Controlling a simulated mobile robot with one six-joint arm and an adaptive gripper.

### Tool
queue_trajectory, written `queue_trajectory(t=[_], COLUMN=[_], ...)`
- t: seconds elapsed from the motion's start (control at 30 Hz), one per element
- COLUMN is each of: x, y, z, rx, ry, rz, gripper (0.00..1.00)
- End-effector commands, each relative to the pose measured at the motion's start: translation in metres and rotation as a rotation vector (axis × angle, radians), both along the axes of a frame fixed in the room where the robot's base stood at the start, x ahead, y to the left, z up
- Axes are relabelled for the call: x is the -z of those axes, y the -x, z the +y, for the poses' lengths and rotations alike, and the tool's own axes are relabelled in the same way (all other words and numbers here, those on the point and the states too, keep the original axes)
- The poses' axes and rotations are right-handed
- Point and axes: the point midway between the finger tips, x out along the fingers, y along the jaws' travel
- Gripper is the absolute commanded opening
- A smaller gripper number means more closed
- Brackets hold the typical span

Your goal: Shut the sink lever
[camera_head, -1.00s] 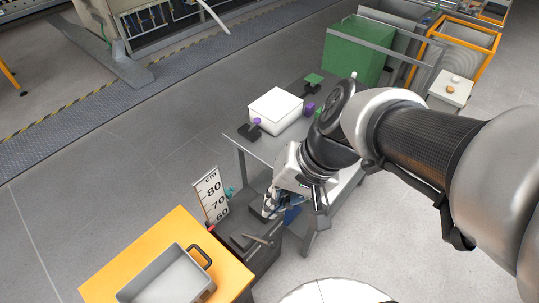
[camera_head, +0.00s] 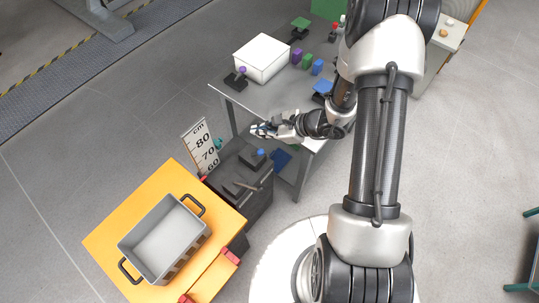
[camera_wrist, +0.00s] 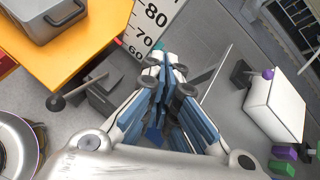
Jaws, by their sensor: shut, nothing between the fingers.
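My gripper (camera_head: 262,130) is shut and empty. In the head view it points left, above the dark cabinet and near the left edge of the grey table. In the wrist view its closed fingers (camera_wrist: 166,70) point toward the height sign. A grey rod-like lever (camera_head: 246,186) lies across the dark cabinet top (camera_head: 228,170), apart from my gripper. In the wrist view this lever (camera_wrist: 82,87) has a round dark end. A small block with a blue knob (camera_head: 261,152) sits beside it. I cannot tell for certain which part is the sink lever.
An orange table (camera_head: 110,240) with a grey two-handled tub (camera_head: 150,262) stands at the lower left. A height sign (camera_head: 200,143) stands behind the cabinet. The grey table (camera_head: 285,100) holds a white box (camera_head: 262,56), a purple-knobbed lever (camera_head: 237,77) and coloured blocks. Open floor lies left.

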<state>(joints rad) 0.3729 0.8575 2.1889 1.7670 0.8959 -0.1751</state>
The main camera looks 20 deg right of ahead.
Motion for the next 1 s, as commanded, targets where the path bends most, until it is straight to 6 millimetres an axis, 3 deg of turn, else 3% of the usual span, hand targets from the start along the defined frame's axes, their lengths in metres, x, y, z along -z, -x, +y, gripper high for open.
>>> queue_trajectory(t=[0.03,0.2,0.3,0.43,0.6,1.0], x=[0.024,0.099,0.139,0.176,0.199,0.203], y=[0.002,0.013,0.027,0.045,0.058,0.060], z=[-0.009,-0.041,-0.056,-0.069,-0.077,-0.078], rx=[0.073,0.316,0.439,0.555,0.628,0.639], ry=[-0.020,-0.058,-0.069,-0.072,-0.070,-0.070], rz=[0.046,0.176,0.246,0.314,0.356,0.362], gripper=[0.00,0.00,0.00,0.00,0.00,0.00])
